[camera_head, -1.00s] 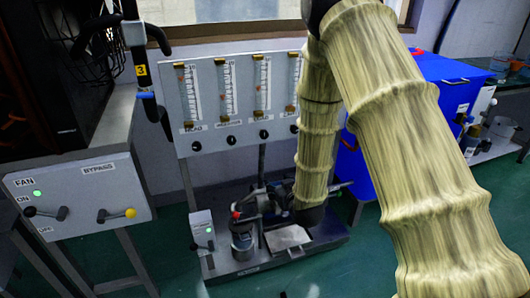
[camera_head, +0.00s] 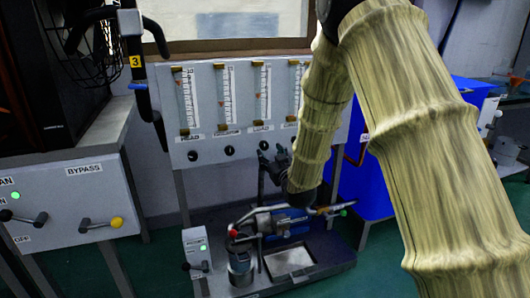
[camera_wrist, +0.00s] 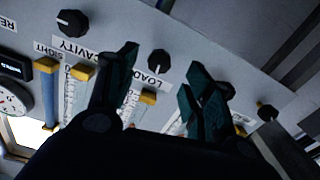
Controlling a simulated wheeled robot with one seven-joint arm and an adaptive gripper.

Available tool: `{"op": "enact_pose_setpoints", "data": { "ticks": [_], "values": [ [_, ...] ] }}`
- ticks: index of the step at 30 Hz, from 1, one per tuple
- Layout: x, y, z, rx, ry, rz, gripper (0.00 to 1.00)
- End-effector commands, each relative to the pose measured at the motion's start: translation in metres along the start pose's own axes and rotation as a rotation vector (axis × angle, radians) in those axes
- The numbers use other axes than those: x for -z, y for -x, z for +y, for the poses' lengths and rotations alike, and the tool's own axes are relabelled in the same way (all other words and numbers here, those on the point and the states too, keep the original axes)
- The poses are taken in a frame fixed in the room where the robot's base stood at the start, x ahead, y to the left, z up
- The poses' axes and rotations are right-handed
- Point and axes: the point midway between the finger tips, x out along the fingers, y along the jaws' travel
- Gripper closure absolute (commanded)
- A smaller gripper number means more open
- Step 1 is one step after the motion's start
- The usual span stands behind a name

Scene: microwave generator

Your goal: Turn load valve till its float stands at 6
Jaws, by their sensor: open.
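The load valve is a dark round knob (camera_wrist: 158,62) with a white mark, beside the LOAD label (camera_wrist: 150,82) in the wrist view. My gripper (camera_wrist: 162,60) is open, and the knob shows between its two fingertips, apart from both. In the head view my gripper (camera_head: 274,163) is just below the load tube, in front of the panel's lower edge. The load tube (camera_head: 263,92) is third from the left. A small orange spot in it may be its float, but the scale is too small to read.
The panel (camera_head: 205,150) carries several tubes. A pump stand (camera_head: 300,270) is below, a blue box (camera_head: 365,180) to the right, and a switch box (camera_head: 75,205) to the left.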

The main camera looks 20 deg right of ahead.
Motion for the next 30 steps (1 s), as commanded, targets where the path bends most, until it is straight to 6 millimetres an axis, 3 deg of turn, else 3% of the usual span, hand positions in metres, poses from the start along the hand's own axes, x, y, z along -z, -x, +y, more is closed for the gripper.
{"op": "enact_pose_setpoints", "data": {
  "ticks": [6,12,25,26,30],
  "values": [
    [-0.002,-0.036,-0.001,0.0,0.001,0.003,0.49],
    [-0.002,-0.057,-0.001,0.0,-0.001,0.0,0.49],
    [-0.001,-0.065,0.0,0.001,-0.001,-0.001,0.49],
    [-0.001,-0.065,0.0,0.001,-0.001,-0.001,0.51],
    [0.0,-0.065,0.0,0.001,-0.001,-0.001,0.76]
  ]
}}
